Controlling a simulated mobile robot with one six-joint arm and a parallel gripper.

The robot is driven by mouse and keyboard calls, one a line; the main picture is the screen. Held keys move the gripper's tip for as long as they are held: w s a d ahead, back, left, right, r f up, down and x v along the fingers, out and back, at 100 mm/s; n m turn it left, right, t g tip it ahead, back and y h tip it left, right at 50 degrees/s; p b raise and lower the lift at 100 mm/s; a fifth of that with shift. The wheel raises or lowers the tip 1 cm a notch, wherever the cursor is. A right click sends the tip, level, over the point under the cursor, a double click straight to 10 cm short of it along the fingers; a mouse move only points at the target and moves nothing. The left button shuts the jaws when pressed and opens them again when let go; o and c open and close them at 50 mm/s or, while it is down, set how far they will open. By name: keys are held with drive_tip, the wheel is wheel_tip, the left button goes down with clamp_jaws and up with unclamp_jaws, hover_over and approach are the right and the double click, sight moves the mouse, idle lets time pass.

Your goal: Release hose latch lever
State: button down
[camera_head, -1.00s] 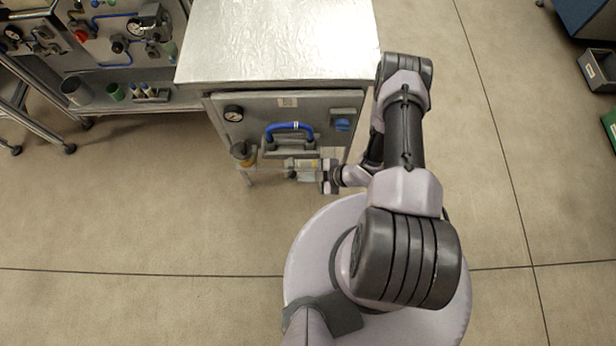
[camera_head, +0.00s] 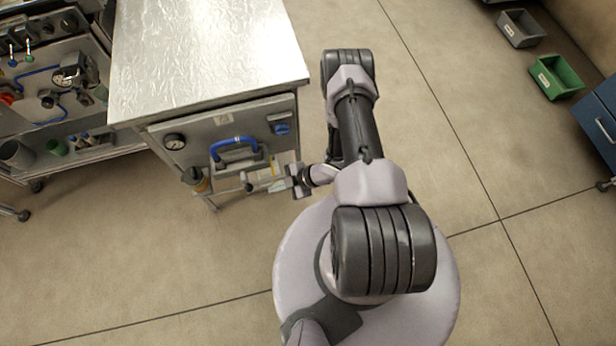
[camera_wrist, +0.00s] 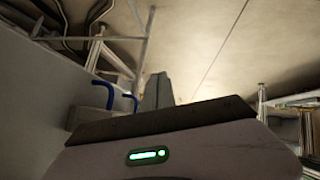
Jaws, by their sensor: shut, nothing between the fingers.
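A blue hose (camera_head: 234,143) arches over a grey metal fitting (camera_head: 240,165) on the front panel of the metal cabinet. A thin grey rod with a rounded end (camera_head: 247,187) shows below the fitting; it may be the latch lever, but it is too small to be sure. My gripper (camera_head: 268,186) is just right of that rounded end, low in front of the panel, shut and empty. I cannot tell whether it touches the rod. In the wrist view, the dark fingers (camera_wrist: 158,90) are together, and part of the blue hose (camera_wrist: 108,92) shows to their left.
A metal cabinet top (camera_head: 210,55) stands above. A rack with fittings (camera_head: 60,90) is at left. Open floor lies at right, with bins (camera_head: 556,78) beyond.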

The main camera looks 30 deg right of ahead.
drive_tip(key=s+d+f, duration=0.3)
drive_tip(key=s+d, duration=0.1)
drive_tip(key=d, duration=0.3)
drive_tip(key=shift+p, duration=0.45)
drive_tip(key=shift+d, duration=0.1)
